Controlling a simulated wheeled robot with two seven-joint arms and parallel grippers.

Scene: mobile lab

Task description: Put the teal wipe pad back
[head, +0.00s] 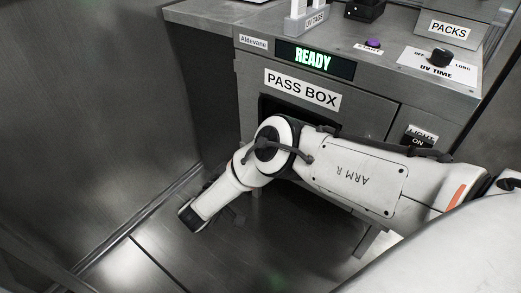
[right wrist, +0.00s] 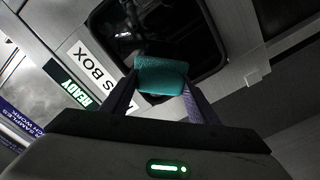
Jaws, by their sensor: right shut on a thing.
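The teal wipe pad (right wrist: 162,72) is held between the fingers of my right gripper (right wrist: 160,84) in the right wrist view. The pad is clear of any surface that I can see, with the dark opening (right wrist: 180,30) of the pass box beyond it. In the head view my right arm reaches in from the right, in front of the pass box (head: 370,120), and bends down to the left. The pad does not show there, and the right fingers cannot be made out. My left gripper is not in view.
The pass box top carries a UV tabs holder (head: 299,24), a purple start button (head: 373,43), a black UV time knob (head: 440,57) and a packs bin (head: 447,32). The display (head: 314,61) reads READY. Clear floor (head: 160,240) lies at the lower left, beside a metal wall.

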